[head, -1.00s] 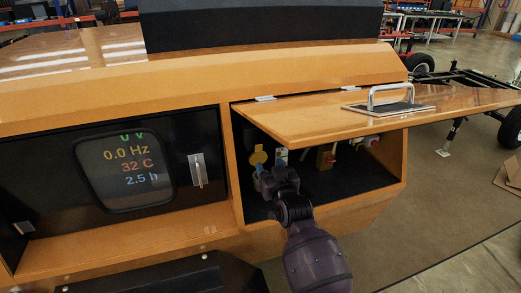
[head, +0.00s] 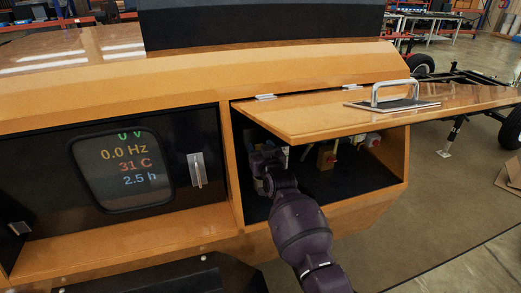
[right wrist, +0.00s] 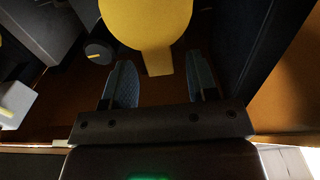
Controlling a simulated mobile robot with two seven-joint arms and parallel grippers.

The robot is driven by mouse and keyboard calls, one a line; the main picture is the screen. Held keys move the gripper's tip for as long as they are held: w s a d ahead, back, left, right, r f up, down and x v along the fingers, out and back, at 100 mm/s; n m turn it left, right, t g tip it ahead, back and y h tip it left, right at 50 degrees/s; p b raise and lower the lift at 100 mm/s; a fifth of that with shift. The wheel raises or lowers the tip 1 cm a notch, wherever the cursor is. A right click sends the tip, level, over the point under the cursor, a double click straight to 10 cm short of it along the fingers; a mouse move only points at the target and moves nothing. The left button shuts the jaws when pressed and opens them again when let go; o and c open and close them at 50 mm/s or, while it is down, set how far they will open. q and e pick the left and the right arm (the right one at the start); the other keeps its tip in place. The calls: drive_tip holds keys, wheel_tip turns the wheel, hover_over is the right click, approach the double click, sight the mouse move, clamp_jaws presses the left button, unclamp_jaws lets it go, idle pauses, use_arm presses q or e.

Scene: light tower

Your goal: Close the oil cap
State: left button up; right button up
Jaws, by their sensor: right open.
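The yellow oil cap (right wrist: 148,22) fills the top of the right wrist view, with a narrower tab pointing down between my fingers. My right gripper (right wrist: 160,78) is open, its two blue fingers on either side below the cap's round part; I cannot tell whether they touch it. In the head view my right gripper (head: 264,158) is inside the open compartment at its left end and hides the cap. My left gripper is not in view.
The raised orange compartment door (head: 460,107), with a metal handle, stands over my right arm. An orange divider (head: 231,165) is close left of my gripper. The compartment floor (head: 350,180) is clear to the right.

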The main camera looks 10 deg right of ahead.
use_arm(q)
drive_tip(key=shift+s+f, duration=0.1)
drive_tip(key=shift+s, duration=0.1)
use_arm(e)
drive_tip(key=c, duration=0.4)
clamp_jaws()
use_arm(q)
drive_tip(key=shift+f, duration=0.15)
use_arm(e)
drive_tip(key=shift+s+f, duration=0.1)
